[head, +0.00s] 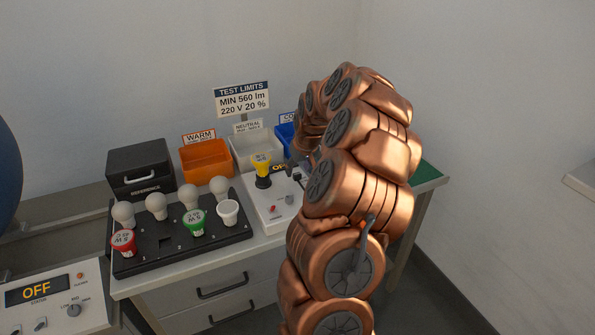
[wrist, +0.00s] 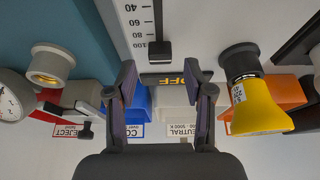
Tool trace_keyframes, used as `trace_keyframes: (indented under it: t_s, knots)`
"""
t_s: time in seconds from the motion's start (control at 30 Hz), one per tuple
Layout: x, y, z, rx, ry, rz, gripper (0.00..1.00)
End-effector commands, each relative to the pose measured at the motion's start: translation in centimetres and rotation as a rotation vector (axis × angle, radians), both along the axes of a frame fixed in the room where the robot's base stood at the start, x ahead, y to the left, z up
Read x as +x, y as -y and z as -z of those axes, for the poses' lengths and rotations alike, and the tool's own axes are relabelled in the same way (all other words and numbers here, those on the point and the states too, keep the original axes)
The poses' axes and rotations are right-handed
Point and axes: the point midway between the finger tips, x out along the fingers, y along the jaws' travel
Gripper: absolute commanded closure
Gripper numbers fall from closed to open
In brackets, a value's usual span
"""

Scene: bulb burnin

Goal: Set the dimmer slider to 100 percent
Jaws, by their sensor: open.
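In the wrist view the dimmer slider's dark knob (wrist: 160,51) sits at the lower end of its slot, level with the 100 mark of the printed scale (wrist: 138,25). My gripper (wrist: 161,75) is open, with its two fingers apart on either side of the knob's line and their tips a little below the knob in the picture. Nothing is between the fingers, and I cannot tell their height above the panel. A display (wrist: 172,79) reading OFF shows between them. In the head view my arm hides the slider and most of my gripper.
A yellow bulb (head: 262,163) stands in a black socket on the white panel (head: 262,206). A black tray (head: 160,262) holds several bulbs. A second OFF panel (head: 75,315) is at lower left.

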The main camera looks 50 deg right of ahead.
Motion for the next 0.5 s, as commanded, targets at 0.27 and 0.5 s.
trace_keyframes:
  t_s: [0.27,0.5]
  knots:
    - [-1.7,-0.6,-4.7,-0.004,0.005,0.001,0.48]
    - [-3.0,-1.3,-8.2,-0.002,0.005,0.001,0.48]
